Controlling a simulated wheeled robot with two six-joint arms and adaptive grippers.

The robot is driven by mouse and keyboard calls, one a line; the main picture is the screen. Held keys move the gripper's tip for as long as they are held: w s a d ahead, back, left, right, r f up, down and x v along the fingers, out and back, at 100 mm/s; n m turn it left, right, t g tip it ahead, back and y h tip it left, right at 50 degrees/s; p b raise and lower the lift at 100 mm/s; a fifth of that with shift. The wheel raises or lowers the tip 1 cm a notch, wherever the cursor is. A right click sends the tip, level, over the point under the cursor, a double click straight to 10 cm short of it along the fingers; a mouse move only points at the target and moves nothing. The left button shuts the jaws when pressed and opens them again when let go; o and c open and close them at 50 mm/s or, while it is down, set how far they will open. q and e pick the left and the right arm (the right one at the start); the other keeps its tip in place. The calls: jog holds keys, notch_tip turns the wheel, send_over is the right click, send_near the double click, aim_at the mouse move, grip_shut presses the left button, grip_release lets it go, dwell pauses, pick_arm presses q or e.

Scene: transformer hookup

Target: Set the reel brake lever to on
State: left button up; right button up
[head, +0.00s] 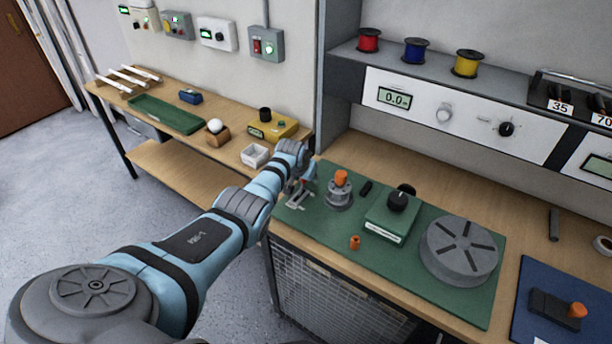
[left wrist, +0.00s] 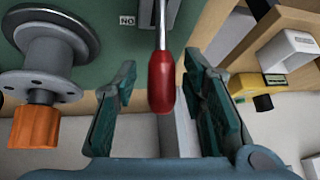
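The reel brake lever has a red grip on a thin metal rod. In the left wrist view the red grip (left wrist: 162,82) stands between the fingers of my left gripper (left wrist: 158,100), which are open on both sides with gaps to it. A label by the rod (left wrist: 127,20) reads ON upside down. In the head view my left gripper (head: 299,181) is over the lever's slotted plate (head: 299,201) at the left end of the green mat, and partly hides the lever. The grey reel (head: 340,197) with an orange knob (head: 341,178) stands just right of it. My right gripper is not in view.
The green mat (head: 450,303) also holds a green box with a black knob (head: 390,217), a small orange piece (head: 355,243) and a grey slotted disc (head: 459,249). A white bin (head: 255,155) and a yellow device (head: 272,128) stand on the left table.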

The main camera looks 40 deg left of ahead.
pick_arm(q)
jog(key=shift+s+r, duration=0.25)
jog(key=shift+r, duration=0.3)
jog(key=v, duration=1)
jog(key=shift+s+d+r, duration=0.2)
jog(key=shift+s+r, duration=0.05)
jog(key=shift+s, duration=0.05)
